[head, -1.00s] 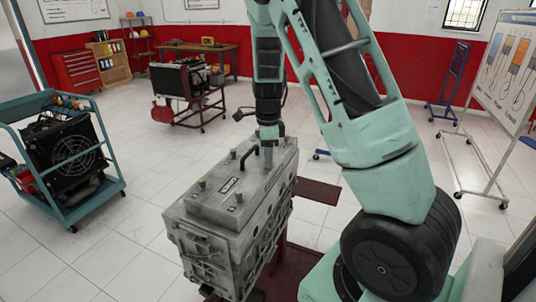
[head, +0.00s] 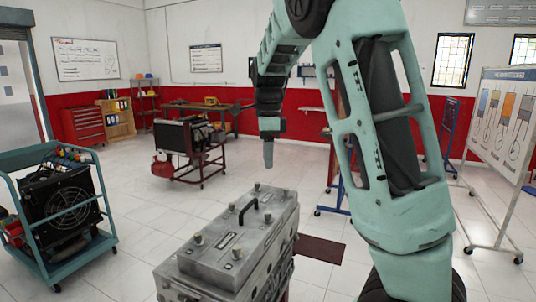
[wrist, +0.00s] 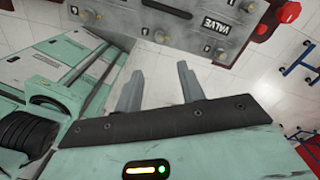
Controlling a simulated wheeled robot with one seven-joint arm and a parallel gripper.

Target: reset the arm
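My gripper (head: 268,155) hangs above and a little behind the grey engine block (head: 240,238) in the head view, clear of its top. In the wrist view my gripper (wrist: 160,85) has its two grey fingers apart with nothing between them. The engine's valve cover (wrist: 200,22), with brass knobs and a black handle, shows at the top of the wrist view, apart from the fingertips. My mint-green arm (head: 385,140) rises on the right in the head view and is bent over at the top.
A teal cart (head: 62,215) with a black fan unit stands at left. Another engine stand (head: 185,145) and a workbench (head: 215,110) are further back. A whiteboard stand (head: 500,135) is at right. White floor is open between them.

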